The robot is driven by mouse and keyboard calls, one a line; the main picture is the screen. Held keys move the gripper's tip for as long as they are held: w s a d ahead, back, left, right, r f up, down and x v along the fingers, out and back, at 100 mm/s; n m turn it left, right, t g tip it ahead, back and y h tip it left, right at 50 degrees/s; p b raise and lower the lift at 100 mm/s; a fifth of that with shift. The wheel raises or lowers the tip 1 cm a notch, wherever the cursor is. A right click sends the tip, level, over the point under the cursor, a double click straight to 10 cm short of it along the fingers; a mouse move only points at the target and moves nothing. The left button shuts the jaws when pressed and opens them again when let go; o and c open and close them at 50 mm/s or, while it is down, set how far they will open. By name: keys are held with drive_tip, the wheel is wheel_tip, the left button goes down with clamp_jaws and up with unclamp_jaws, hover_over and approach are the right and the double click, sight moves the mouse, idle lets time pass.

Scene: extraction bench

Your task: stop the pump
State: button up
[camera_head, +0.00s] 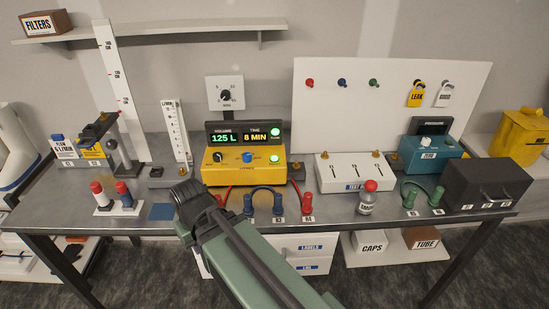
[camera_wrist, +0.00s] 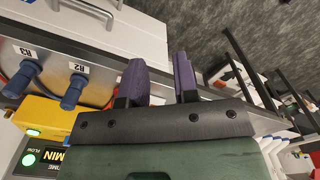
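The yellow pump (camera_head: 245,172) stands mid-bench in the head view. Its black display (camera_head: 243,134) reads volume 125 L and time 8 MIN, with a green light beside it. On its front are a black knob (camera_head: 217,156), a blue knob (camera_head: 247,157) and a lit green button (camera_head: 273,158). In the wrist view, part of the pump (camera_wrist: 45,112) and its display (camera_wrist: 70,157) show at lower left. My gripper (camera_wrist: 160,68) is open and empty, its two purple fingers apart. In the head view its dark end (camera_head: 190,200) is in front and left of the pump.
Blue and red plugs (camera_head: 249,205) with curved leads stand before the pump. A white valve panel (camera_head: 342,172) and a red-capped jar (camera_head: 367,198) are to the right.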

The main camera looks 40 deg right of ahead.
clamp_jaws()
idle(1.3)
